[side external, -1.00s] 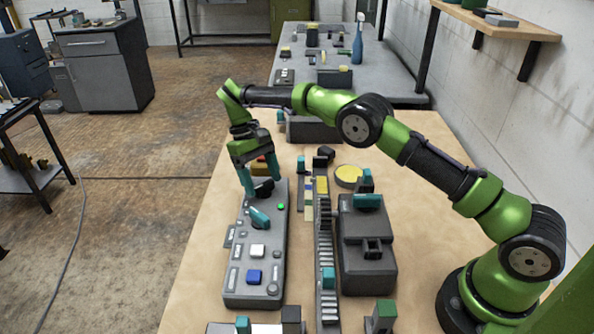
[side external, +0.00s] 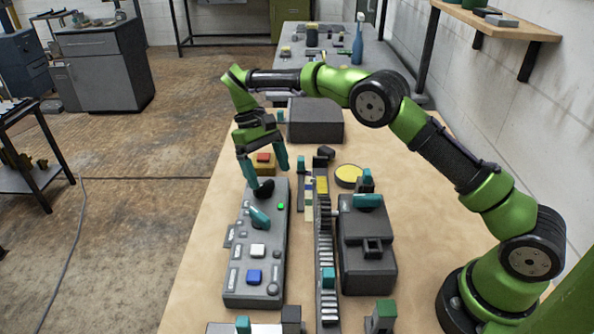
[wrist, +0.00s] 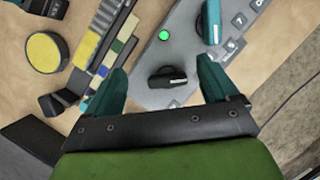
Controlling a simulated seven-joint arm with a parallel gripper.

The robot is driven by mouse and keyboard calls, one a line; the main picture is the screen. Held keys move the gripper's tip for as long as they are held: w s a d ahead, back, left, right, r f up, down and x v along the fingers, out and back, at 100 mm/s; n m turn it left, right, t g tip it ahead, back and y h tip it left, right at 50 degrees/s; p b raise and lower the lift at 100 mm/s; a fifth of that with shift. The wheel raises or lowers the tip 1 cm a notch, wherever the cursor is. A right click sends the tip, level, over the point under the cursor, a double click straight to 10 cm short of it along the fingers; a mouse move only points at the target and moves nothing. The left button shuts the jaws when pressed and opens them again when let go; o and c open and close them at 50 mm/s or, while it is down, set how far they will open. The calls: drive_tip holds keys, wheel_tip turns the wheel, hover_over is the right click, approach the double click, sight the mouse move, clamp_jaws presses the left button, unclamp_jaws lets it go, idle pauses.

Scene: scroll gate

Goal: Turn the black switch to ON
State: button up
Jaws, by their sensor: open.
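The black switch (side external: 264,190) is a round knob at the far end of the grey control panel (side external: 235,283). In the wrist view, the black switch (wrist: 168,77) shows a pale mark on its ridge, pointing right; no ON label is readable. A green lamp (side external: 281,206) glows beside it, and the lamp also shows in the wrist view (wrist: 164,35). My gripper (side external: 267,174) is open, with its teal fingers apart above the switch. In the wrist view my gripper (wrist: 160,75) has one finger on each side of the switch, holding nothing.
A teal-handled knob (side external: 260,216), a white button (side external: 258,251) and a blue button (side external: 254,275) are on the same panel. A yellow box with a red button (side external: 264,163) stands behind it. A toothed rail (side external: 324,240) and a dark machine block (side external: 367,260) stand to the right.

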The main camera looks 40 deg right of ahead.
drive_tip(key=s+d, duration=0.1)
drive_tip(key=s, duration=0.3)
drive_tip(key=s+r, duration=0.1)
drive_tip(key=s, duration=0.4)
drive_tip(key=s+d, duration=0.1)
drive_tip(key=s, duration=0.3)
drive_tip(key=shift+s+d+r, duration=0.15)
drive_tip(key=shift+s+d, duration=0.15)
drive_tip(key=shift+s, duration=0.1)
drive_tip(key=s+d+r+m+t+y, duration=0.2)
drive_tip(key=s+d+r+m+t, duration=0.1)
drive_tip(key=s+r+t, duration=0.8)
drive_tip(key=shift+s+d+r+m+t, duration=0.3)
drive_tip(key=shift+s+r+m, duration=0.4)
drive_tip(key=shift+r, duration=0.4)
drive_tip(key=shift+s, duration=0.1)
